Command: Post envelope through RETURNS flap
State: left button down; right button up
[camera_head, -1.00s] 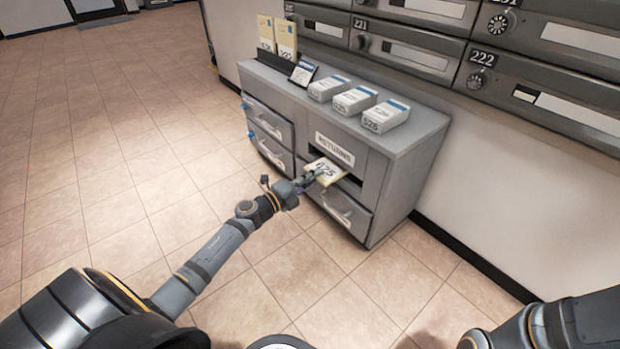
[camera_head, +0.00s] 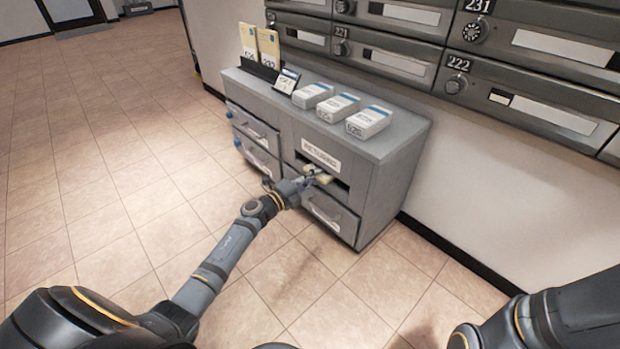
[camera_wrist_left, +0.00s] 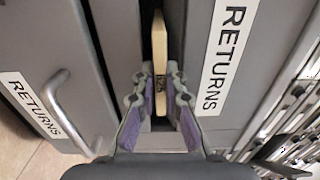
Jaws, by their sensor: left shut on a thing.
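The cream envelope (camera_head: 322,179) is at the dark slot under the RETURNS label (camera_head: 321,154) on the grey cabinet. In the left wrist view the envelope (camera_wrist_left: 160,60) lies between the fingers, with its far end inside the slot opening and printed digits partly showing. My left gripper (camera_head: 312,178) is shut on the envelope, right in front of the opening; its fingers also show in the left wrist view (camera_wrist_left: 161,100). How deep the envelope sits is hidden. My right gripper is out of view; only part of my right arm shows at the lower right.
Several white boxes (camera_head: 339,106) and a rack with upright envelopes (camera_head: 268,48) stand on the cabinet top (camera_head: 397,140). A handled drawer (camera_head: 328,212) is below the slot. Wall mailboxes (camera_head: 400,60) hang above. The tiled floor at left is clear.

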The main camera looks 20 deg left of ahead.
pick_arm(q)
jog(key=shift+w+d, duration=0.1)
jog(key=shift+w, duration=0.2)
jog(key=c, duration=1.3)
grip_release()
jog(key=shift+c, duration=0.2)
jog(key=shift+s, duration=0.15)
jog(key=shift+v, duration=1.1)
jog(key=v, duration=0.6)
jog(key=shift+s+a+b, duration=0.2)
jog(key=shift+s+b, duration=0.1)
jog(key=shift+c, duration=0.2)
grip_shut()
